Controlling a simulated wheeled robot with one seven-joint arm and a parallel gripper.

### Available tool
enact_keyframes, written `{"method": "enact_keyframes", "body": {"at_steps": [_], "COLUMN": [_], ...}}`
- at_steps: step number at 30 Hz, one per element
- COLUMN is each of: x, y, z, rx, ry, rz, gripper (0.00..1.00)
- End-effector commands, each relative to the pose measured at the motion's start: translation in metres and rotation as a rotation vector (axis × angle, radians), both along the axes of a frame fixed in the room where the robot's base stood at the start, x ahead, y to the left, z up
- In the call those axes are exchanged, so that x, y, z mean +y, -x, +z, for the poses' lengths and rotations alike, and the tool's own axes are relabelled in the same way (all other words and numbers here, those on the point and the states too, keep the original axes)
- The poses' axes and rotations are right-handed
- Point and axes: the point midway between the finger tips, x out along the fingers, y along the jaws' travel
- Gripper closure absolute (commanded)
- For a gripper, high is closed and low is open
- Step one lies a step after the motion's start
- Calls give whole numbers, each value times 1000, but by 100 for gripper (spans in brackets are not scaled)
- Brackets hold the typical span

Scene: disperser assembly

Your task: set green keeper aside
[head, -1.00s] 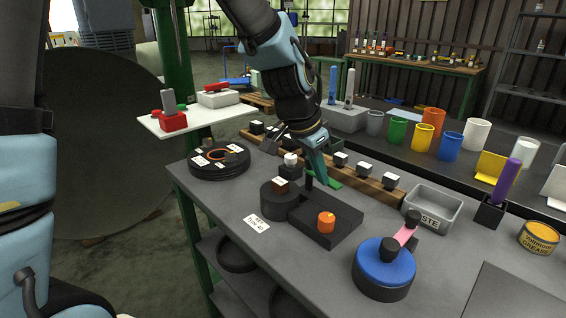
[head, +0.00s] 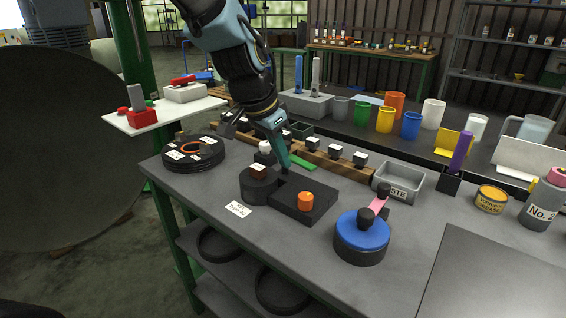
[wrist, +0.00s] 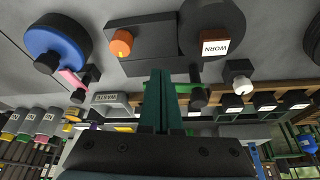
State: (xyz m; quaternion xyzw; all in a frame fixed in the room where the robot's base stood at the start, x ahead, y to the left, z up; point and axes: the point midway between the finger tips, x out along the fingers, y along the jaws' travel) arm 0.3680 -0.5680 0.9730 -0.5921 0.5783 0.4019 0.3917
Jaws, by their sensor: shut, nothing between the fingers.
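A flat green piece (head: 301,162), which looks like the green keeper, lies on the bench behind the black block. In the wrist view a green strip (wrist: 186,88) shows beside and partly behind my fingers. My gripper (head: 285,166) points down over the back of the black block (head: 318,205), just left of the green piece. In the wrist view its two dark green fingers (wrist: 160,75) are together with nothing held. A short black post (wrist: 198,97) stands close to the fingers. Whether the fingertips touch anything is unclear.
The black block carries an orange cap (head: 305,201). Left of it is a round dark pot (head: 259,189). A wooden rack (head: 337,166) with several black blocks runs behind. A grey waste bin (head: 399,184) and a blue-topped drum (head: 362,236) stand right. The bench's front middle is clear.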

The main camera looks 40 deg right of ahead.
Motion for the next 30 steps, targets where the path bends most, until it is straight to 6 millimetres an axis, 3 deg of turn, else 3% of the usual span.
{"method": "enact_keyframes", "body": {"at_steps": [15, 30], "x": [26, 30], "y": [2, 3], "z": [67, 75], "rx": [-3, -1], "ry": [3, 0], "rz": [2, 2], "gripper": [100, 100]}}
